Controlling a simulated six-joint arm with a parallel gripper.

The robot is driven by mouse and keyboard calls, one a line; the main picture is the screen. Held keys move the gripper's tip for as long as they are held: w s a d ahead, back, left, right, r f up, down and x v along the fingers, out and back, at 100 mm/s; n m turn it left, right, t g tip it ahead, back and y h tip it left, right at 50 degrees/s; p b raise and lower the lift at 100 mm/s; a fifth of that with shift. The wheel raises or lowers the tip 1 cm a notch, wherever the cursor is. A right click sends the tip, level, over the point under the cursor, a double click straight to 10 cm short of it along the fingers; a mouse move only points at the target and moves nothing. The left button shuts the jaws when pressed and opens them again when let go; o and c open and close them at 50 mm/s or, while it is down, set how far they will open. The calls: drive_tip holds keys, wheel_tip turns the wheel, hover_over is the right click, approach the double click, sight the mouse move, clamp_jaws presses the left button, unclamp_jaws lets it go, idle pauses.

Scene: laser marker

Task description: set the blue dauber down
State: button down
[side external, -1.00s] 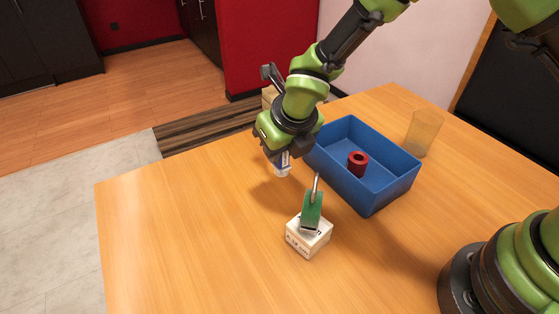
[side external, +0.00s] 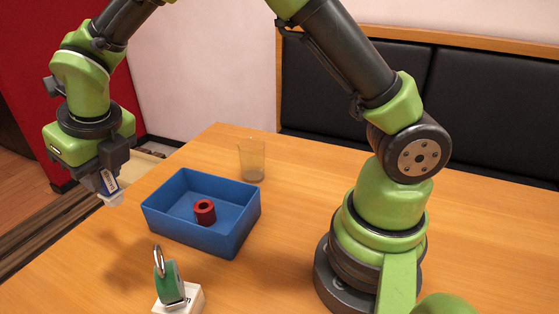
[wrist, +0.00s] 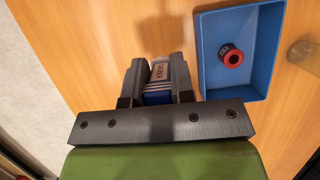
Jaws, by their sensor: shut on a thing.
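The blue dauber (side external: 108,181), a small piece with a blue and white label and a whitish lower end, is held between the fingers of my gripper (side external: 106,186). In the wrist view the dauber (wrist: 158,72) sits between the two dark fingers of my gripper (wrist: 158,80), with lettering and blue stripes showing. My gripper is shut on it, to the left of the blue bin in the side view. The dauber appears to be above the table, apart from it. The fingers hide part of its sides.
A green padlock-like piece with a metal loop (side external: 172,283) is on a white block (side external: 193,301) in front. Wooden table (side external: 280,225) is bare between these.

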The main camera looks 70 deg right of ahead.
drive_tip(key=d+m+g+h, duration=0.1)
drive_tip(key=d+m+h, duration=0.2)
drive_tip(key=d+m, duration=1.4)
drive_tip(key=s+d+g+h, duration=0.1)
drive_tip(key=s+d, duration=0.4)
drive_tip(key=d, duration=0.4)
drive_tip(key=s+d+m+g, duration=0.1)
drive_tip(key=s+d, duration=0.5)
drive_tip(key=d, duration=0.3)
drive_tip(key=s+d+g+h, duration=0.1)
drive_tip(key=s+d, duration=0.4)
drive_tip(key=d, duration=0.4)
drive_tip(key=shift+w+d+f, duration=0.1)
drive_tip(key=shift+w+f, duration=0.05)
drive_tip(key=shift+f, duration=3.6)
drive_tip(key=shift+w+f, duration=0.1)
drive_tip(key=shift+f, duration=3.65)
drive_tip(key=shift+f+y, duration=0.1)
drive_tip(key=shift+y, duration=0.2)
drive_tip(key=c, duration=1)
unclamp_jaws()
